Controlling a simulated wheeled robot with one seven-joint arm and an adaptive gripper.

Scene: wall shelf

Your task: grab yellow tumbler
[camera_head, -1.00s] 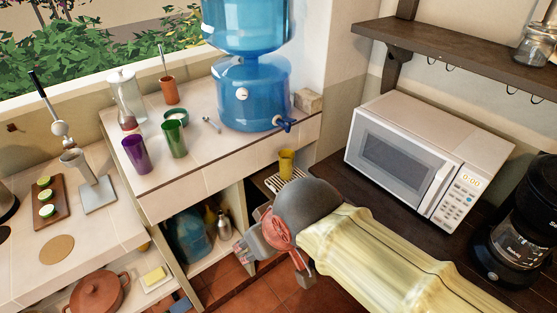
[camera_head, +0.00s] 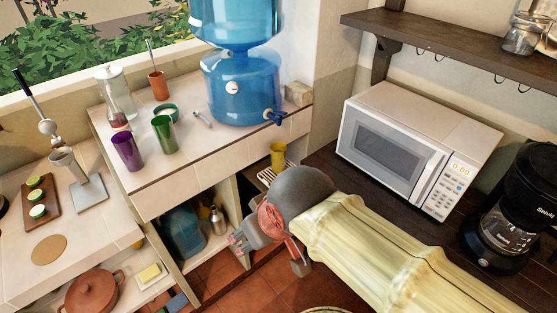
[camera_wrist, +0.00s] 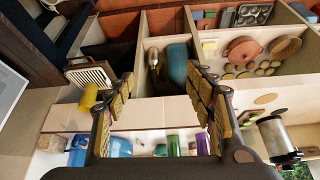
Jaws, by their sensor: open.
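The yellow tumbler (camera_head: 278,155) stands on a small slatted rack below the right end of the tiled counter in the head view. In the wrist view the yellow tumbler (camera_wrist: 89,99) shows at the left, beside the left finger and outside the jaws. My gripper (camera_head: 240,243) is in front of the cabinet, lower than the tumbler and to its left. In the wrist view my gripper (camera_wrist: 168,92) is open, with nothing between its fingers.
A slatted rack (camera_head: 266,174) is under the tumbler. The tiled counter (camera_head: 185,165) holds a purple tumbler (camera_head: 127,151), a green tumbler (camera_head: 164,134) and a blue water dispenser (camera_head: 240,88). A microwave (camera_head: 400,150) stands at right. Open shelves lie below the counter.

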